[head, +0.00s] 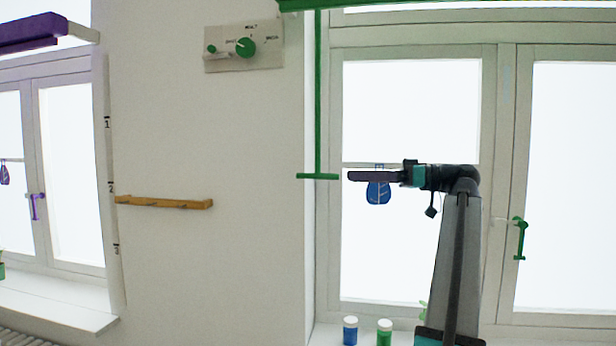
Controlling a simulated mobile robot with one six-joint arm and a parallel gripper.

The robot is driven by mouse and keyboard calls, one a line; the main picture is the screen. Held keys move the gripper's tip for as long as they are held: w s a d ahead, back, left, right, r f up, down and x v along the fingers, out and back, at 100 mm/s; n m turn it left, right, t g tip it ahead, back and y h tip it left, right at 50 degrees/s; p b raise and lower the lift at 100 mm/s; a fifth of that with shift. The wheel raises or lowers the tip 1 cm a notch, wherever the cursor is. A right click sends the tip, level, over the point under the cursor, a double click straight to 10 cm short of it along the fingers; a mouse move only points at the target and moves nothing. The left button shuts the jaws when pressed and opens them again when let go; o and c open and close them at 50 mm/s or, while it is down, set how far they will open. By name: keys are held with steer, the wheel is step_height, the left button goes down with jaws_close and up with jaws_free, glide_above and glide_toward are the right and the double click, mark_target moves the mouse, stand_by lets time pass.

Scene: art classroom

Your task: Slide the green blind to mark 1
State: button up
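The green blind (440,4) is at the top edge of the head view, over the right window, mostly cut off by the frame. A green rod (317,90) hangs down from it and ends in a green crossbar handle (318,176). My gripper (351,176) points left, level with the handle and just right of it in the picture, with a small gap between them. The fingers show side-on, so their opening is hidden. A scale on the wall edge beside the left window has mark 1 (107,123), mark 2 (111,187) and mark 3 (116,248).
A purple blind (30,31) covers the left window's top. A yellow rail (165,202) and a knob panel (243,48) are on the wall. A blue ornament (378,192) hangs behind my gripper. Jars (350,331) stand on the right sill. A green window handle (520,238) is at right.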

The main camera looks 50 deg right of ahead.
mark_target(315, 175)
steer(key=p+x, duration=0.5)
steer(key=x, duration=0.7)
steer(key=shift+p+x, duration=0.45)
steer(key=shift+x, duration=0.5)
jaws_close()
steer(key=shift+d, duration=0.1)
